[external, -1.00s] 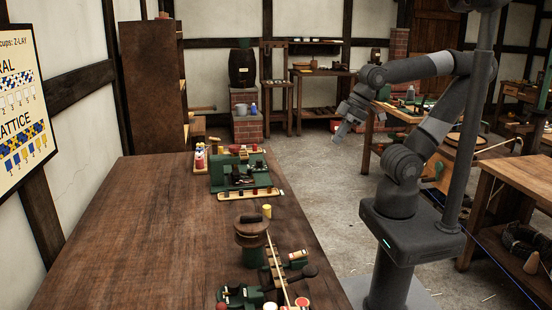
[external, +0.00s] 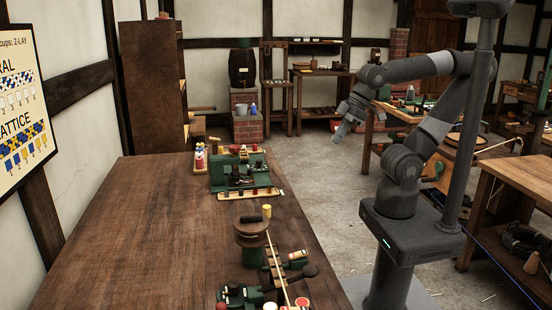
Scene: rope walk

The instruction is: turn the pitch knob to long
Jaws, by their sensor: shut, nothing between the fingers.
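My gripper (external: 341,131) is held out in the air left of my body, beyond the right edge of the long wooden table. It is shut and empty, apart from everything on the table. A green machine (external: 225,182) stands further back on the table, with small black and red parts on it. A second green device (external: 240,295) with a dark handle and a long thin rod stands at the near end. I cannot tell which small part is the pitch knob; no label or setting is readable from here.
The wooden table (external: 130,220) is bare along its left side. A dark round-topped piece (external: 251,231) and a yellow cylinder (external: 267,211) stand between the two devices. Open floor (external: 310,185) lies between the table and the workbenches at right.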

